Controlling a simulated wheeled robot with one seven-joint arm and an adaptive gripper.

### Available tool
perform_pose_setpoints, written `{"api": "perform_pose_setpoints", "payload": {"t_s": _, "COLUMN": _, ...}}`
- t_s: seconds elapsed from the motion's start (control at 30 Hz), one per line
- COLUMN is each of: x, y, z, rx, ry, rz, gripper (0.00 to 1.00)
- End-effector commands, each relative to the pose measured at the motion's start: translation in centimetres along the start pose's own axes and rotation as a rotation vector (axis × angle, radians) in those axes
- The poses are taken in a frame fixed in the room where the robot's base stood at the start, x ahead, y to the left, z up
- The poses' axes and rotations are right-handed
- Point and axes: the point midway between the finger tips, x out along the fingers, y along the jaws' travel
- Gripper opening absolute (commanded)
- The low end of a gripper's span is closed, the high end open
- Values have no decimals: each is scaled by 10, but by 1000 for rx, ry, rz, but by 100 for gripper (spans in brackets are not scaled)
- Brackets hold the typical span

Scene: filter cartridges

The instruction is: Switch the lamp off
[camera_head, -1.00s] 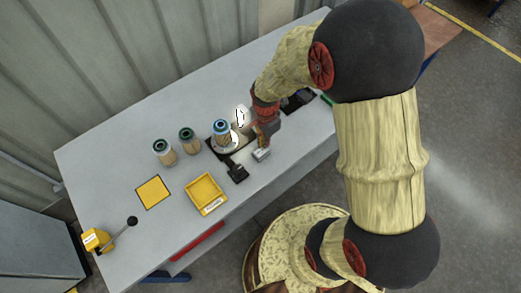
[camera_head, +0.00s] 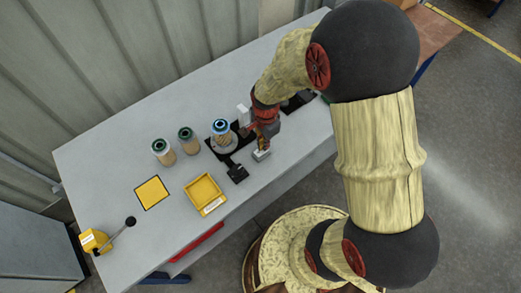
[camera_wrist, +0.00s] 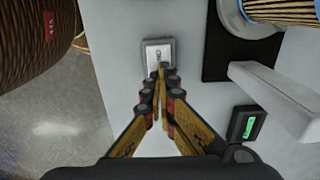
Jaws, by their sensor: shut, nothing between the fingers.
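The lamp (camera_head: 243,116) is a pale, block-like head beside the blue-topped cartridge, and it looks unlit. A pale block that looks like the lamp head shows at the right of the wrist view (camera_wrist: 275,98). A small grey box with a white rocker switch (camera_wrist: 158,54) sits on the bench; it also shows in the head view (camera_head: 261,155). My gripper (camera_wrist: 160,78) is shut and empty, its fingertips at the lower edge of the switch's face. I cannot tell whether they touch it. In the head view my arm partly hides the gripper.
A blue-topped cartridge (camera_head: 221,132) stands on a round grey stand. Two green-topped cartridges (camera_head: 187,140) (camera_head: 162,151) stand to its left. A yellow tray (camera_head: 204,194), a yellow square (camera_head: 152,193) and a yellow lever box (camera_head: 95,240) are further left. A green indicator (camera_wrist: 248,127) glows nearby.

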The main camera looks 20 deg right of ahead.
Motion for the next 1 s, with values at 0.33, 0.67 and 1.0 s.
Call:
{"api": "perform_pose_setpoints", "payload": {"t_s": 0.33, "x": -7, "y": 2, "z": 0, "rx": 0, "ry": -1, "rz": 3, "gripper": 0}}
{"api": "perform_pose_setpoints", "payload": {"t_s": 0.67, "x": -32, "y": 1, "z": 0, "rx": 0, "ry": 0, "rz": 2, "gripper": 0}}
{"api": "perform_pose_setpoints", "payload": {"t_s": 1.0, "x": -56, "y": 1, "z": 0, "rx": 0, "ry": -1, "rz": 3, "gripper": 0}}
